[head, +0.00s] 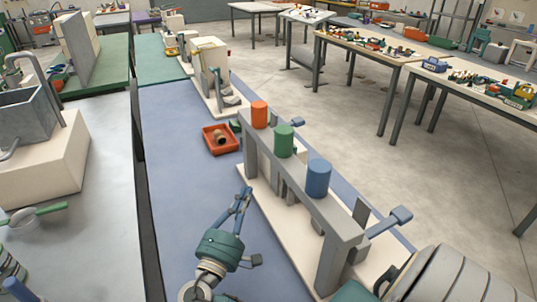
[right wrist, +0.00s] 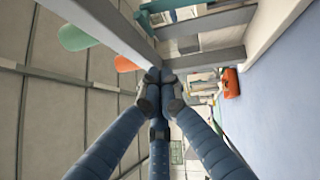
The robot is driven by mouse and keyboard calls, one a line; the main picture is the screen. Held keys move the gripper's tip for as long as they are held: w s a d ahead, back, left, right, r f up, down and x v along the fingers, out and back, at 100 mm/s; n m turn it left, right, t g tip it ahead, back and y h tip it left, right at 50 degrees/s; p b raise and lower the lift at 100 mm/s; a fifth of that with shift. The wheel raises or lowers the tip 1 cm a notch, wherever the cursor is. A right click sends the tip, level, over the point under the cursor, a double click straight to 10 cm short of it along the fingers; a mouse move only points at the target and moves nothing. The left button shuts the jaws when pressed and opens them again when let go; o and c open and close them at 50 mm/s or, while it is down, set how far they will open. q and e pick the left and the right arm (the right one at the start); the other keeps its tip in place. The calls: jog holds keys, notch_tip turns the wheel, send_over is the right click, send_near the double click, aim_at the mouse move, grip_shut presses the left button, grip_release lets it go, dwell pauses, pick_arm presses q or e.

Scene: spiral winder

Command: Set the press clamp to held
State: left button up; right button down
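A grey frame (head: 330,225) on a pale base carries an orange cylinder (head: 259,114), a green cylinder (head: 284,141) and a blue cylinder (head: 318,178) along its top beam. A lever with a blue-grey paddle (head: 401,215) sticks out at its near right, and another paddle (head: 297,122) shows at the far side. I cannot tell which part is the press clamp or how it is set. In the right wrist view the fingertips (right wrist: 160,76) meet by the grey beam.
A red tray (head: 220,138) with a brown part in it lies left of the frame. A cream machine (head: 209,60) stands farther back on the bench. The blue mat (head: 185,185) left of the frame is mostly clear. A grey basin (head: 22,125) stands on the left bench.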

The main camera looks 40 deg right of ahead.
pick_arm(q)
jog(key=r+p, duration=0.6)
jog(key=shift+s, duration=0.3)
pick_arm(e)
jog(key=s+d+r+x, duration=0.1)
jog(key=s+x, duration=0.1)
jog(key=x, duration=1)
jog(key=shift+s+d, duration=0.2)
jog(key=shift+d, duration=0.25)
